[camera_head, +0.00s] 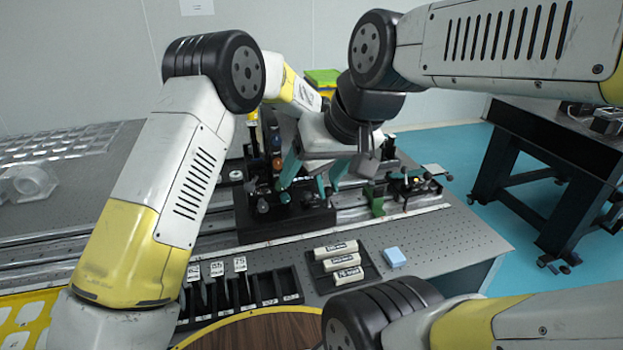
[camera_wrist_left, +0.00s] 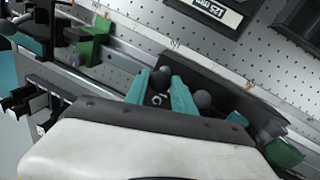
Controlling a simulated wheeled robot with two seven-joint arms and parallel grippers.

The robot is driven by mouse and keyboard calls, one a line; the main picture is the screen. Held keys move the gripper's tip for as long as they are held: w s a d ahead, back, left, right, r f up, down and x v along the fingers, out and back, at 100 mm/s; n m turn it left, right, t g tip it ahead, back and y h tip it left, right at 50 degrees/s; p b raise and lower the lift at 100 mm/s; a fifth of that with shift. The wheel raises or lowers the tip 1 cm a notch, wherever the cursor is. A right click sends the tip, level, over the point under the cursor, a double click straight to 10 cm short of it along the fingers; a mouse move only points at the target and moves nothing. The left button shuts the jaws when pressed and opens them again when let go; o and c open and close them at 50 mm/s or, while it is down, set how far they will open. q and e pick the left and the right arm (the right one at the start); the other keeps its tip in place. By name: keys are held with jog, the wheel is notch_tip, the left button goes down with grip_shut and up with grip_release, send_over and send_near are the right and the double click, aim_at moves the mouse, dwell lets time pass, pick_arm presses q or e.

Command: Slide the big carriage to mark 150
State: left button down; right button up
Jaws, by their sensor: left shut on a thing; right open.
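The big carriage (camera_head: 285,215) is a black block with knobs and small parts on the long rail (camera_head: 425,198); it shows partly in the left wrist view (camera_wrist_left: 222,84). My left gripper (camera_head: 308,177) reaches down at it from behind. Its teal fingers are shut on a dark upright knob (camera_wrist_left: 160,76) with a rounded top. Another grey ball knob (camera_wrist_left: 203,98) stands beside the fingers. In the head view the hand hides part of the carriage. A pale scale strip runs along the rail, but its marks are too small to read.
A smaller carriage with a green block (camera_head: 376,203) stands right of the big carriage. In front are a tray of labelled white blocks (camera_head: 343,265), a light blue block (camera_head: 395,257) and a black slotted rack (camera_head: 240,297). A separate dark table (camera_head: 553,142) stands at right.

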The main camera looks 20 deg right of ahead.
pick_arm(q)
jog(key=c, duration=1.1)
grip_release()
jog(key=shift+o, duration=0.2)
notch_tip(320, 180, up, 8)
jog(key=a, duration=0.1)
jog(key=shift+s+a+f, duration=0.15)
jog(key=shift+a, duration=0.05)
